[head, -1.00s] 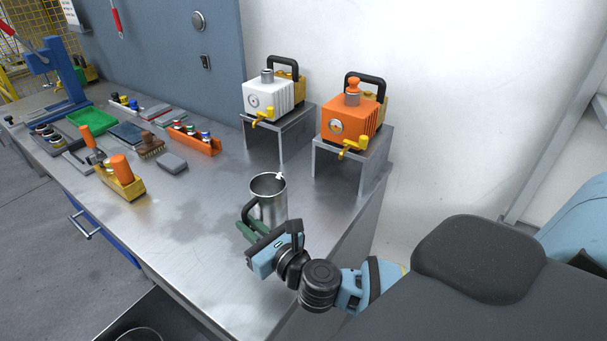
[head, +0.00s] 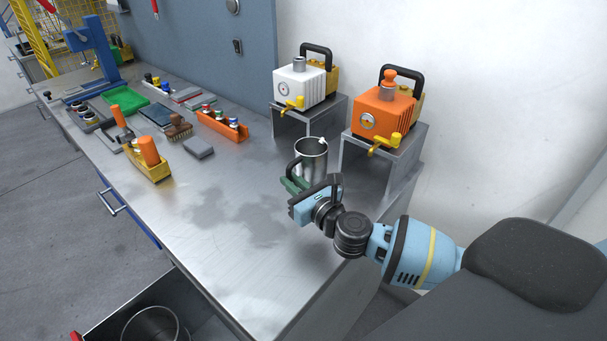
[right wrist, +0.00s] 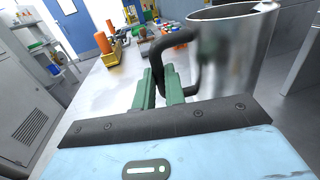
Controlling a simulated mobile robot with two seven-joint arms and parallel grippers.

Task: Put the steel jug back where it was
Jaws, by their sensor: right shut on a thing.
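The steel jug (head: 312,158) is upright over the right part of the steel workbench, in front of the stands with the two pumps. My right gripper (head: 295,184) is shut on the jug's black handle, on the jug's near left side. In the right wrist view, the green fingers (right wrist: 164,88) close around the lower handle, and the jug's shiny body (right wrist: 235,55) rises at the right. I cannot tell whether the jug's base touches the bench. My left gripper is not in view.
A white pump (head: 300,85) and an orange pump (head: 382,110) stand on metal stands behind the jug. An orange tray (head: 222,126), a grey block (head: 198,148) and a yellow holder (head: 150,168) lie left. The bench's front middle (head: 235,220) is clear.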

